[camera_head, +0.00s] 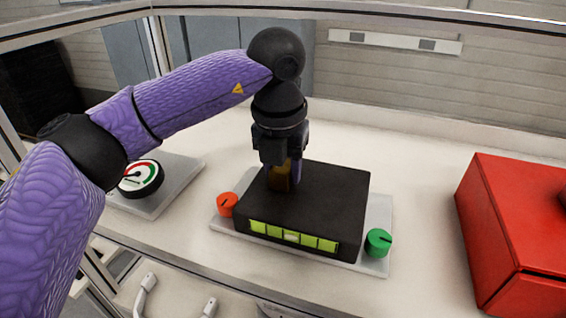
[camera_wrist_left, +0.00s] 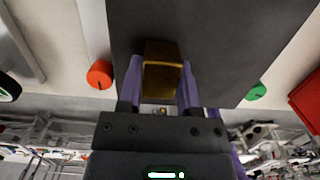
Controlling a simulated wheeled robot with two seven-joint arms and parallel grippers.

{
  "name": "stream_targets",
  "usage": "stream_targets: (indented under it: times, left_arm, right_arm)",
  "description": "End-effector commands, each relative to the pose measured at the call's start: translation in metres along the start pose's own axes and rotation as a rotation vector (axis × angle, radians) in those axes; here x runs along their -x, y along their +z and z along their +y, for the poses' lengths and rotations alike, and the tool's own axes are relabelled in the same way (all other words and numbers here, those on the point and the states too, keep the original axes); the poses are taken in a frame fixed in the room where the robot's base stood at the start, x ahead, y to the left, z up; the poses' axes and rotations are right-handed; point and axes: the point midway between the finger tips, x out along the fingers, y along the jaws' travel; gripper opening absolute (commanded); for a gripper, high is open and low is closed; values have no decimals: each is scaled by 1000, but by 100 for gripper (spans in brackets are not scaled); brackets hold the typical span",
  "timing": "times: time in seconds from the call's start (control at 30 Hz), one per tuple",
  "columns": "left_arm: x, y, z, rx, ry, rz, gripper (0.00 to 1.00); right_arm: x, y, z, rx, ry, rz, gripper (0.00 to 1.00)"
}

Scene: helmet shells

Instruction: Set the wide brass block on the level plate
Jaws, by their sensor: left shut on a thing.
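The wide brass block (camera_wrist_left: 162,68) is held between the two purple fingers of my left gripper (camera_wrist_left: 160,88) in the left wrist view. In the head view the block (camera_head: 279,178) shows partly below my left gripper (camera_head: 281,176), over the left part of the black top. The level plate looks to be this black box top (camera_head: 325,185), with a row of green-yellow segments along its front. Whether the block touches the top or hangs just above it, I cannot tell. My right gripper is in neither view.
The black box sits on a pale base plate (camera_head: 378,217) with a red knob (camera_head: 227,204) and a green knob (camera_head: 378,242). A dial gauge (camera_head: 141,179) on a grey plate stands at left. A red box (camera_head: 510,230) stands at right. The worktop behind is clear.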

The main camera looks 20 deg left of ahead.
Motion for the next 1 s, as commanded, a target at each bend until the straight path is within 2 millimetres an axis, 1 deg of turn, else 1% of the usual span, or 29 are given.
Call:
stream_targets:
  times: [0.1, 0.13, 0.17, 0.2, 0.27, 0.3, 0.53, 0.6, 0.67, 0.77, 0.9, 1.0]
  left_arm:
    - [-4, 0, 0, -1, 0, 0, 0]
    - [-3, 0, 0, -1, 0, 0, 50]
    - [-3, 0, 0, -1, 0, 0, 56]
    - [-3, 0, 0, -1, 0, 0, 65]
    - [-2, 0, 0, -1, 0, 0, 78]
    - [-2, 0, 0, -1, 0, 0, 79]
    - [-2, 0, 0, -1, 0, 0, 79]
    - [3, 0, 0, -1, 0, 0, 79]
    - [8, 1, 0, -1, -1, -3, 79]
    - [28, 0, -1, -2, -1, -6, 79]
    - [69, 0, -1, -1, -2, -5, 79]
    - [98, 0, 0, 0, 1, -5, 79]
  right_arm:
    - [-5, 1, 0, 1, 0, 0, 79]
    - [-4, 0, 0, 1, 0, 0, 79]
    - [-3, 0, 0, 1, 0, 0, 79]
    - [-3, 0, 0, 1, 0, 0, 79]
    - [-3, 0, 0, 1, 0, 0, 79]
    - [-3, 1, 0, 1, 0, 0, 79]
    - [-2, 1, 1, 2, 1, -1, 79]
    - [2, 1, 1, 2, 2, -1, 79]
    - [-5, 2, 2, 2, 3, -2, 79]
    - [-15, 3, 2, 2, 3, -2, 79]
    - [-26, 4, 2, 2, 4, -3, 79]
    - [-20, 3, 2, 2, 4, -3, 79]
